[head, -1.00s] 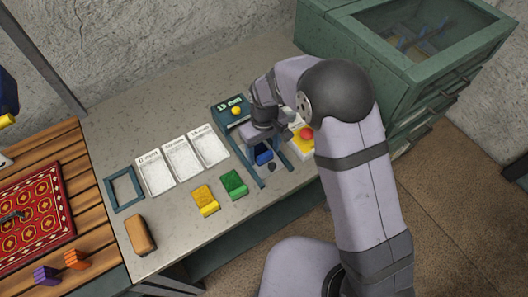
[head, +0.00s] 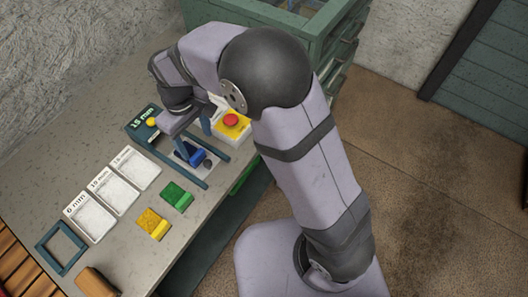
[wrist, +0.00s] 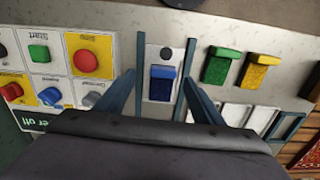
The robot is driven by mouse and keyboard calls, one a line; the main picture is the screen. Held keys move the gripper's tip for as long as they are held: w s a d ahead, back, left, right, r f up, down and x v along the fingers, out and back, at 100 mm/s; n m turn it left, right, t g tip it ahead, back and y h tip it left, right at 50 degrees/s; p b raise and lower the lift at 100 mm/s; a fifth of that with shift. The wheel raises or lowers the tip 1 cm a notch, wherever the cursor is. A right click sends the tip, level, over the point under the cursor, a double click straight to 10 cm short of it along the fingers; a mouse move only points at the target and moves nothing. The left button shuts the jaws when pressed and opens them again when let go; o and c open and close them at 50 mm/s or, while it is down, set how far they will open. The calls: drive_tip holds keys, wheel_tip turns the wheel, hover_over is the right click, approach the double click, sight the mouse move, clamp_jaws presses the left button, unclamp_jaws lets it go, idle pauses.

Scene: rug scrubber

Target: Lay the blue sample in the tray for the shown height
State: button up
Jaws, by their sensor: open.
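The blue sample (head: 188,153) lies between two dark teal rails on a pale plate; the wrist view also shows the sample (wrist: 162,82). A dark display (head: 142,115) behind it appears to read 15 mm. Three white trays stand in a row to the left: the left tray (head: 92,220) appears marked 6 mm, the middle tray (head: 115,192) 10 mm, the right tray (head: 136,168) 15 mm; the small labels are hard to read. My gripper (wrist: 160,78) is open and empty above the sample, one finger on either side; the head view partly hides it behind my wrist.
A green sample (head: 176,196) and a yellow sample (head: 152,223) lie in front of the trays. An empty teal frame (head: 61,248) and a brown block (head: 97,281) are farther left. A red button (head: 231,120) on yellow stands right of the rails, near a green cabinet.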

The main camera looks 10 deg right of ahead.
drive_tip(key=s+d+m, duration=0.4)
drive_tip(key=s+d, duration=0.2)
drive_tip(key=d, duration=0.6)
drive_tip(key=s+d+m, duration=0.4)
drive_tip(key=s+d, duration=0.3)
drive_tip(key=d, duration=0.4)
drive_tip(key=shift+s+d+r+m, duration=0.3)
drive_tip(key=shift+d, duration=0.05)
drive_tip(key=shift+s+d, duration=0.1)
drive_tip(key=shift+s, duration=0.05)
drive_tip(key=shift+c, duration=0.3)
drive_tip(key=c, duration=1)
drive_tip(key=shift+c, duration=0.2)
